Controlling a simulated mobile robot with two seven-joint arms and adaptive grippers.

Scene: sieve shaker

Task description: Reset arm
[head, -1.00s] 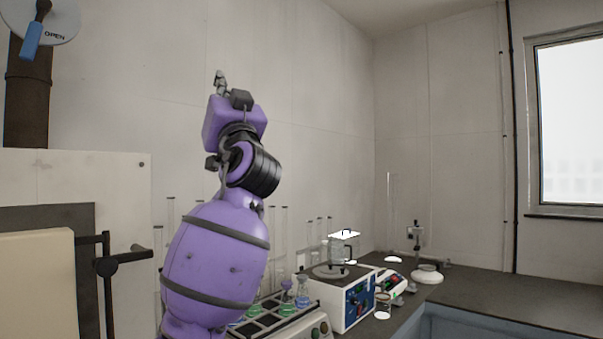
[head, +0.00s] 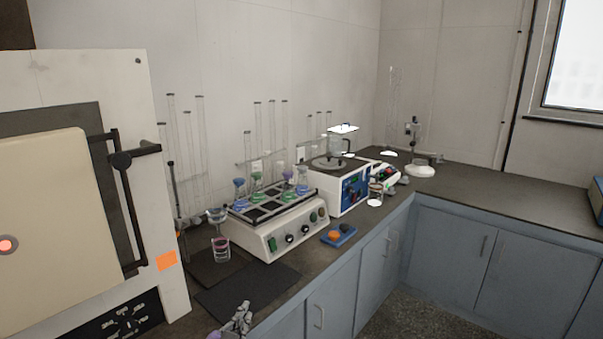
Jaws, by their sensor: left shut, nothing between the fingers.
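My left gripper (head: 238,318) shows at the bottom edge of the head view, low over the front edge of the counter, near a dark mat (head: 247,288). It is shut with nothing between its fingers. Only the gripper and a small piece of purple arm show; the rest of the arm is below the picture. My right gripper is not in view.
A white shaker (head: 277,236) with several flasks and a white-and-blue device (head: 343,192) stand along the counter. A beaker (head: 221,248) and a blue pad with an orange button (head: 338,236) are nearby. A large oven (head: 172,230) stands left. The right counter (head: 487,195) is mostly clear.

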